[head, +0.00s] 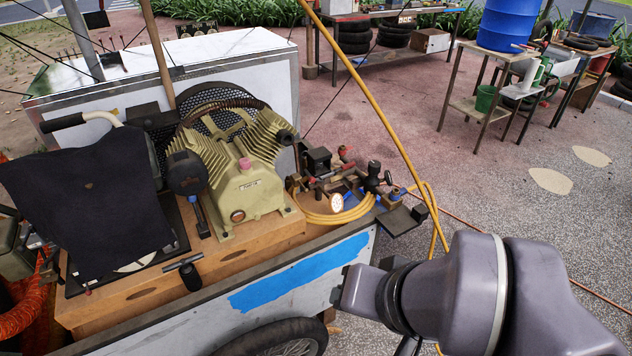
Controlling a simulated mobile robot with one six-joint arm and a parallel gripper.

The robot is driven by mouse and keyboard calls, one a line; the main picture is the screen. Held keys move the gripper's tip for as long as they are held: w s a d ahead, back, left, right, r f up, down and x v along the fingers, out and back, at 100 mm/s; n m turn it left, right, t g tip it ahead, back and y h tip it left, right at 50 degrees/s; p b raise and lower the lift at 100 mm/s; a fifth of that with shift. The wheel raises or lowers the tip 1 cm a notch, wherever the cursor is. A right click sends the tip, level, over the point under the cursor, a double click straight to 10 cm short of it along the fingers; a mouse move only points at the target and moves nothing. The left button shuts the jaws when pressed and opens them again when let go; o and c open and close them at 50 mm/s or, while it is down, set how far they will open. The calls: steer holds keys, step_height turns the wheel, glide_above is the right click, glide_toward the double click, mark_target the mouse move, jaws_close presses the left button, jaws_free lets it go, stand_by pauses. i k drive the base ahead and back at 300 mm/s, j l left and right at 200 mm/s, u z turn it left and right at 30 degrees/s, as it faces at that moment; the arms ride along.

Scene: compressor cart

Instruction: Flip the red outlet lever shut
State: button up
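A small red lever-like part (345,153) shows among the dark fittings at the right end of the compressor cart, behind the pressure gauge. More red shows lower on the fittings, and I cannot tell for sure which piece is the outlet lever or how far it is turned. A white-faced gauge (336,202) and a black knob (374,178) sit beside it. My gripper (358,290) is at the lower right, in front of the cart's side panel, below and apart from the fittings. Its fingers are not clearly visible, so its opening cannot be judged.
The beige compressor (245,185) stands on a wooden base left of the fittings. A yellow hose (345,213) coils beneath them and hangs over the cart's right end. A dark plate (402,220) juts out there. A black cloth (90,205) hangs at left. Paving at right is open.

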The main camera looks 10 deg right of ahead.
mark_target(348, 165)
steer(key=i+l+u, duration=0.1)
steer(key=i+l, duration=0.35)
steer(key=i+l+u, duration=0.1)
steer(key=i+l, duration=0.3)
steer(key=l, duration=0.2)
steer(key=i+l, duration=0.55)
